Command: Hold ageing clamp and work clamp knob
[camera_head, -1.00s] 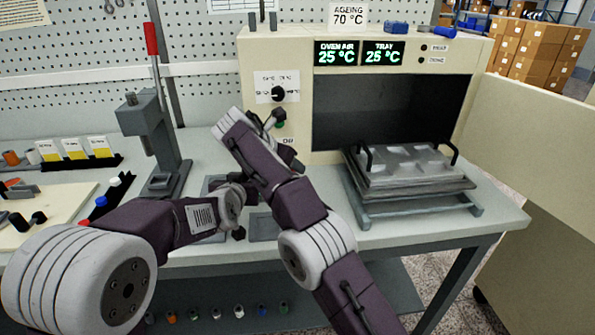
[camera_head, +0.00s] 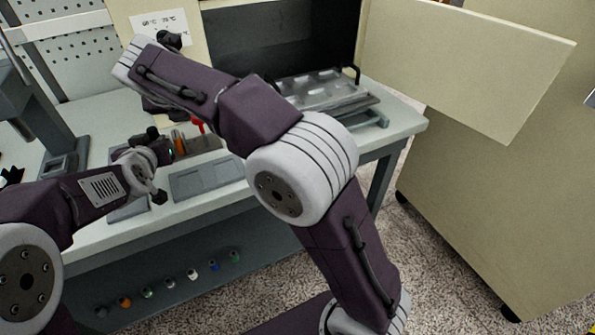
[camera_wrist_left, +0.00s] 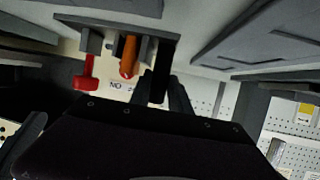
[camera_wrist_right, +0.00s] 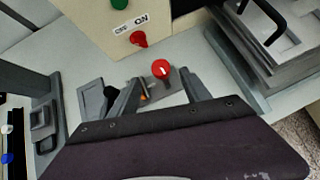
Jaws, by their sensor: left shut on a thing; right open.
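The ageing clamp is a small grey body (camera_wrist_left: 112,22) with a red knob (camera_wrist_left: 85,76) and an orange spindle (camera_wrist_left: 128,58) beside it in the left wrist view. In the head view its red knob (camera_head: 198,124) shows just below my right forearm. My left gripper (camera_wrist_left: 166,88) is shut on the clamp's grey part, and its wrist comes in from the left in the head view. In the right wrist view my right gripper (camera_wrist_right: 160,90) is open, with the red knob (camera_wrist_right: 161,69) in line with the gap between its fingers. My right arm hides its fingers in the head view.
The oven's front panel (camera_wrist_right: 112,28) with another red knob stands close beyond the clamp. A tray stack with black handles (camera_head: 320,90) sits right of it. Grey bench plates (camera_head: 205,178) lie in front. The open oven door (camera_head: 460,65) juts out right.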

